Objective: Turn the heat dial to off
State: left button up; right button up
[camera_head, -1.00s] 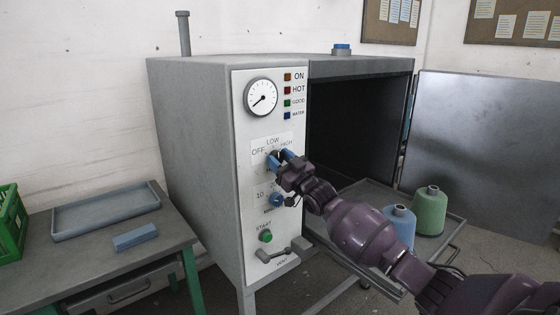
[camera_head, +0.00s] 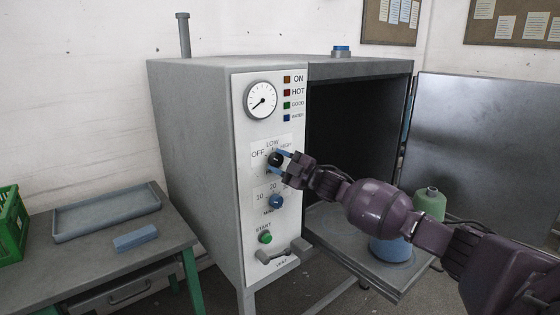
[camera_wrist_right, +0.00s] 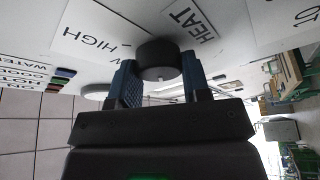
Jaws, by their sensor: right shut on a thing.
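The heat dial (camera_head: 275,159) is a dark round knob on the white front panel (camera_head: 262,190) of the grey machine, below the OFF, LOW and HIGH labels. In the right wrist view the black dial (camera_wrist_right: 158,58) sits between my two blue-padded fingers, near the HIGH and HEAT labels. My right gripper (camera_head: 284,160) reaches it from the right and is shut on it, also in the right wrist view (camera_wrist_right: 160,82). I cannot tell which label the dial's pointer faces. My left gripper is not in view.
Below are a blue timer dial (camera_head: 275,202), a green start button (camera_head: 265,238) and a grey handle (camera_head: 285,252). A side table (camera_head: 110,262) stands left.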

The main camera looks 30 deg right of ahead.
jog(key=shift+n, duration=0.6)
jog(key=shift+g, duration=0.3)
jog(key=o, duration=0.9)
jog(key=shift+s, duration=0.1)
jog(key=v, duration=1)
jog(key=shift+s+d+f, duration=0.15)
jog(key=shift+s+d, duration=0.05)
jog(key=shift+s, duration=0.05)
